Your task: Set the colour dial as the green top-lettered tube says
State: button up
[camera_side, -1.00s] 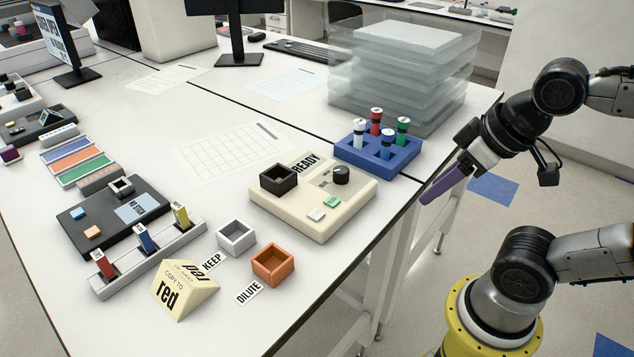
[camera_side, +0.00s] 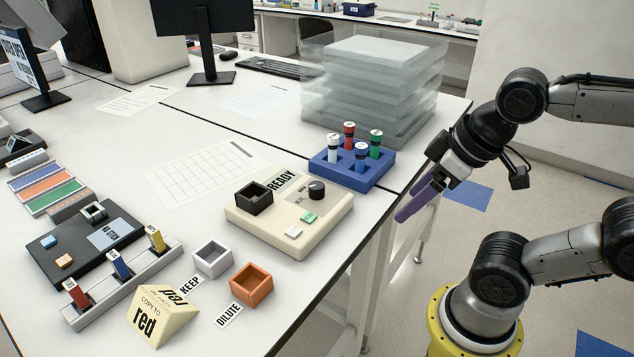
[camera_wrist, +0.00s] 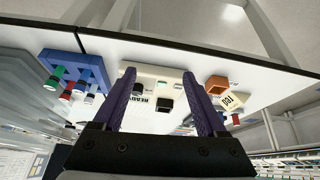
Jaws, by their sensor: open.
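The colour dial may be the black round knob (camera_side: 317,190) on a cream device (camera_side: 262,233). The knob's setting is too small to read. The green-topped tube (camera_side: 376,140) stands upright in a blue rack (camera_side: 345,180) with red, blue and white tubes; its top lettering is not readable. In the wrist view the rack (camera_wrist: 90,62) is at the left and the device (camera_wrist: 150,72) lies beyond the fingers. My gripper (camera_side: 418,205) has two purple fingers, open and empty, off the table's right edge, apart from the rack and device.
Clear stacked boxes (camera_side: 375,85) stand behind the rack. A black cup (camera_side: 254,198) sits on the device. White (camera_side: 213,259) and orange (camera_side: 252,286) boxes, a "red" wedge sign (camera_side: 163,312) and a rack of coloured tubes (camera_side: 125,280) lie nearer. The table's middle holds a flat grid sheet (camera_side: 205,170).

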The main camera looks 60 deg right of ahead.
jog(key=w+d+r+n+g, duration=0.1)
jog(key=w+r+n+g, duration=0.1)
jog(key=w+r+n, duration=0.7)
jog(key=n+g, duration=0.1)
jog(key=g, duration=0.2)
send_over(317, 185)
notch_tip(317, 185, down, 4)
notch_tip(317, 185, down, 14)
grip_shut()
